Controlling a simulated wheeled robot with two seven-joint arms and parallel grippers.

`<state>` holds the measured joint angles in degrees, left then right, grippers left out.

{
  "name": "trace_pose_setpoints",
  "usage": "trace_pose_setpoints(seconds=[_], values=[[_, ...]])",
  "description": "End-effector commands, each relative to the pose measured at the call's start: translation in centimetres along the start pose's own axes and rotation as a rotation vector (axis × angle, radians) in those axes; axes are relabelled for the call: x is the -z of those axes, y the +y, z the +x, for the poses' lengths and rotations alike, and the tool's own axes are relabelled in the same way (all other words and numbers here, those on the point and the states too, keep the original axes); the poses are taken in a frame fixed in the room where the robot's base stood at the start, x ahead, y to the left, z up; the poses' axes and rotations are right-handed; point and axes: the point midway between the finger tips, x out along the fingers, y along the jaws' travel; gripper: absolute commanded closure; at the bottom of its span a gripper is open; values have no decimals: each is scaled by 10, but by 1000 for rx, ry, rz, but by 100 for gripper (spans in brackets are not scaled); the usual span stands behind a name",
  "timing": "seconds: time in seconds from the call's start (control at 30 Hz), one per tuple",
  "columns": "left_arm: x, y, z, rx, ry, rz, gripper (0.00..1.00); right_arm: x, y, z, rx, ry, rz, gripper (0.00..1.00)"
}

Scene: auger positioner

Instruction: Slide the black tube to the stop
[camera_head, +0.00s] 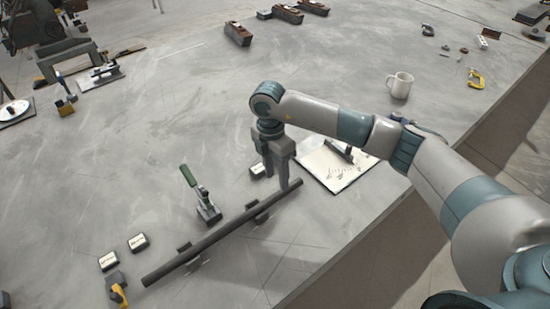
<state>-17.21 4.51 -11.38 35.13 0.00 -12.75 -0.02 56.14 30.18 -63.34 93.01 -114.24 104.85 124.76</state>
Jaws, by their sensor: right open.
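The black tube (222,233) lies diagonally across the near part of the grey table, from lower left to upper right. It rests on low supports (190,255). My right gripper (286,180) points down at the tube's upper right end. Its jaws are open, and the fingers are at or just beside the tube; I cannot tell whether they touch it. A toggle clamp with a green handle (190,178) stands behind the tube's middle. A block with a yellow part (117,290) stands near the tube's lower left end; I cannot tell whether it is the stop. My left gripper is not visible.
Small labelled blocks (138,243) lie left of the clamp. The table's front edge runs along the lower right. The table's middle left is clear.

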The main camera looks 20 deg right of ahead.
Motion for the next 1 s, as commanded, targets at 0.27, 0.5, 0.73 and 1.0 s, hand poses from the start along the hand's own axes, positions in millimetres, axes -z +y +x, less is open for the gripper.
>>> trace_pose_setpoints(seconds=[0.27,0.5,0.73,1.0], values=[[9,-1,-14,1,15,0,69,0,-1,41,2,1,1,57],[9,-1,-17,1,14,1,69,0,0,61,1,0,-1,57],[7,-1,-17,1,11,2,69,0,0,65,-1,0,-1,57],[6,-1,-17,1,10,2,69,0,0,65,-1,0,-1,89]])
